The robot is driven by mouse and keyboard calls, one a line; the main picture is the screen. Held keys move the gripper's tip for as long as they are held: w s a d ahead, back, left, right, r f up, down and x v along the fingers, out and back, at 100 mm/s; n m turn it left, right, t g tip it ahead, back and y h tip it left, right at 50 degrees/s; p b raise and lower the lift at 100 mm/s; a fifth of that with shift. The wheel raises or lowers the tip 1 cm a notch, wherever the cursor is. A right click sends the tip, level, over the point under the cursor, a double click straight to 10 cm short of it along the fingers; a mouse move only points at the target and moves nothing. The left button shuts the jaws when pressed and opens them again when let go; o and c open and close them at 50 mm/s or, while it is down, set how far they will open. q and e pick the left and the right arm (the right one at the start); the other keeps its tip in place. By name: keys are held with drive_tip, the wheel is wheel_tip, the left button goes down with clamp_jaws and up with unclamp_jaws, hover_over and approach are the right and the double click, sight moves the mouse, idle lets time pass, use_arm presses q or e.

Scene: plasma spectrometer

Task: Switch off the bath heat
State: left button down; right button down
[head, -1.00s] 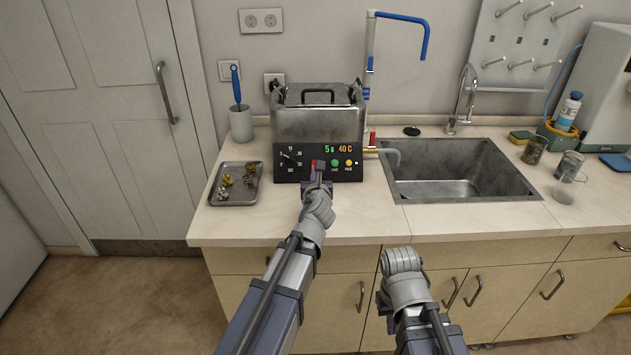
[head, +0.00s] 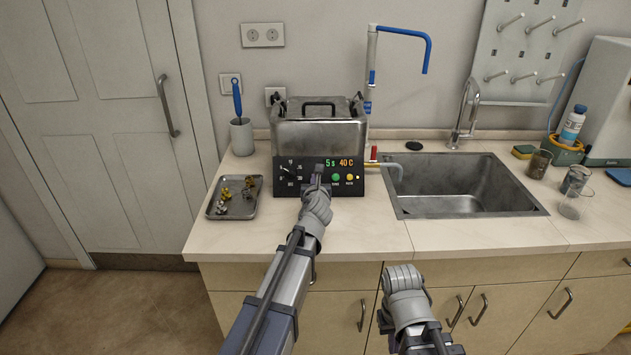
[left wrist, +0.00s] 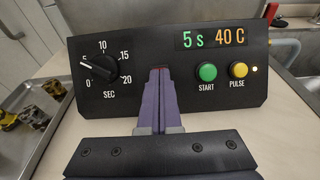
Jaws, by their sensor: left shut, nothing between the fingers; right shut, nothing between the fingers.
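The ultrasonic bath (head: 318,132) is a steel box with a black control panel (head: 348,187) at its front. The panel also fills the left wrist view (left wrist: 130,103), with a SEC dial (left wrist: 99,70), a green START button (left wrist: 207,72), a yellow PULSE button (left wrist: 239,70) and a display (left wrist: 212,38) reading 5 s and 40 C. A small lamp (left wrist: 254,69) glows amber. My left gripper (left wrist: 160,72) is shut and empty, its tips at the panel between dial and START. A sliver of red shows at the tips; the rest there is hidden. My right gripper's fingers are hidden; only its wrist shows.
A metal tray (head: 220,210) with small parts lies left of the bath. The sink (head: 465,190) and a red-handled tap (head: 374,154) are to the right. Bare countertop (head: 340,232) lies in front of the panel.

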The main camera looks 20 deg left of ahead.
use_arm(q)
drive_tip(key=shift+w, duration=0.15)
drive_tip(key=s+d+r+p, duration=0.3)
drive_tip(key=s+r+p, duration=0.3)
drive_tip(key=s, duration=0.6)
drive_tip(key=shift+d+r+p, duration=0.15)
drive_tip(key=shift+r+p, duration=0.2)
drive_tip(key=shift+r, duration=0.05)
drive_tip(key=shift+f, duration=0.1)
